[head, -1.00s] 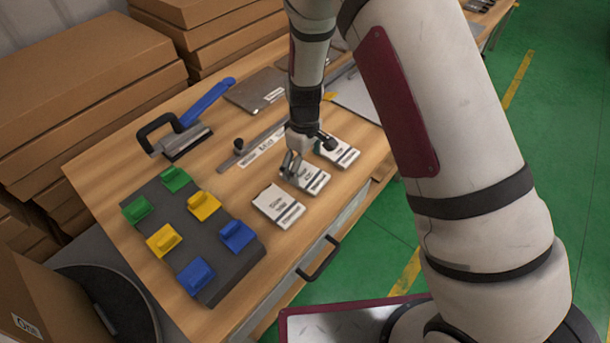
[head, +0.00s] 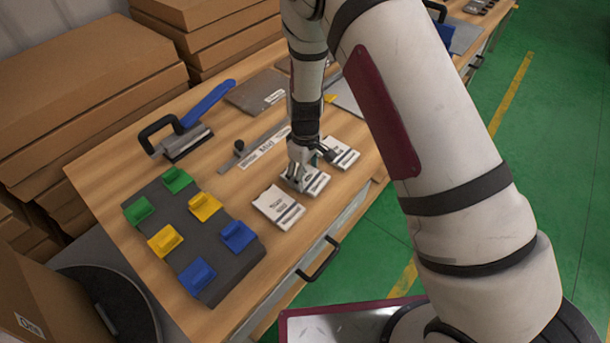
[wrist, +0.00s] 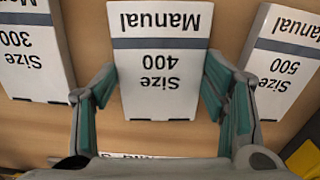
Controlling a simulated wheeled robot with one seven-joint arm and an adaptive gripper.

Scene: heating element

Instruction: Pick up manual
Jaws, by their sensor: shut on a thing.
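Three white manuals lie in a row near the front edge of the wooden table. The middle one, labelled "Manual Size 400" (wrist: 160,75), is between my gripper's two fingers in the wrist view. In the head view this middle manual (head: 317,181) is partly hidden by my gripper (head: 298,178). My gripper also shows in the wrist view (wrist: 160,95), shut on the size 400 manual, a finger at each side. The size 300 manual (wrist: 38,50) lies left and the size 500 manual (wrist: 288,62) right in the wrist view.
A dark board (head: 212,240) with green, yellow and blue blocks lies at the left of the table. A blue-handled tool (head: 187,130) and a metal ruler (head: 255,150) lie behind. Brown boxes (head: 90,85) are stacked beyond the table.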

